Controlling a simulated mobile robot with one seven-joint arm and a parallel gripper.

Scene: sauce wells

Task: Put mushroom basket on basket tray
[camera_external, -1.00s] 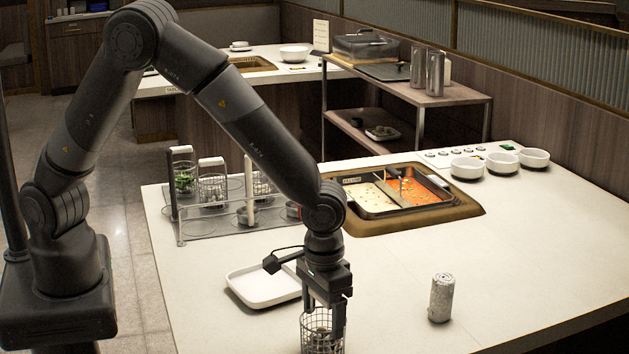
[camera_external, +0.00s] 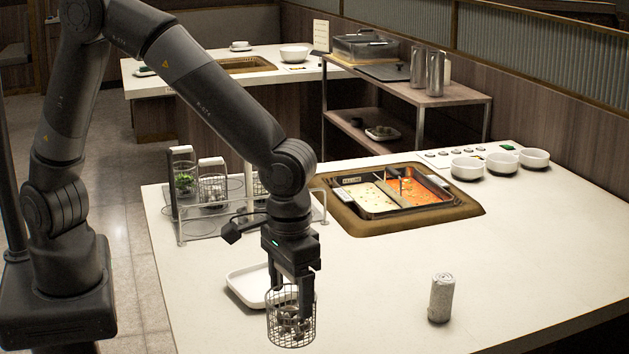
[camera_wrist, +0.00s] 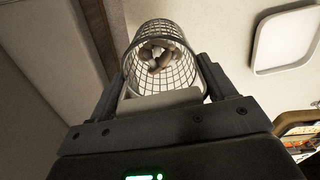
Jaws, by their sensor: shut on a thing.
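The mushroom basket (camera_external: 290,322) is a wire mesh cylinder with pale brown mushrooms inside.
A basket rack (camera_external: 205,225) with wire baskets stands at the counter's back left. A two-part soup pot (camera_external: 385,195) sits in the counter behind. White bowls (camera_external: 467,168) line the back right.

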